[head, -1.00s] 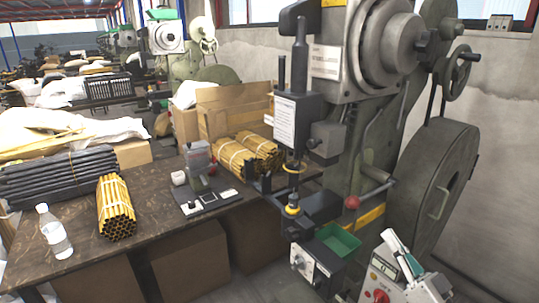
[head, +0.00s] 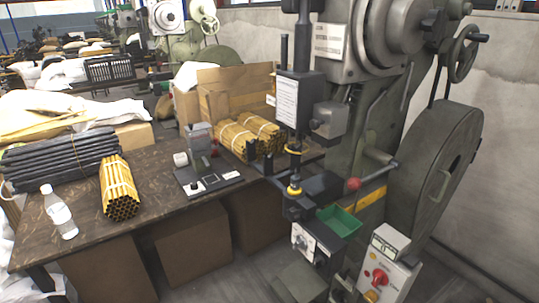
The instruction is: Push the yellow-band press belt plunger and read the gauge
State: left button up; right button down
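The near press (head: 340,140) stands right of centre, a grey-green machine with a yellow band (head: 371,199) across its lower body. Its dark vertical ram (head: 302,100) carries a labelled block, with a yellow ring (head: 294,190) low on the tool. A red ball knob (head: 353,184) sits on a lever in front of the yellow band. A small display unit (head: 389,243) rests on a pale control box (head: 385,275) with a red knob (head: 379,277); its reading is too small to make out. I cannot tell which part is the belt plunger. Neither gripper is in view.
A dark worktable (head: 150,180) on the left bears yellow tube bundles (head: 120,187), a bottle (head: 59,213) and a small device (head: 204,160). A green tray (head: 338,221) sits by the press. The large flywheel guard (head: 435,170) stands at right.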

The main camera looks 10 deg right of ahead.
aim_at(342, 274)
jog(key=z, duration=1.1)
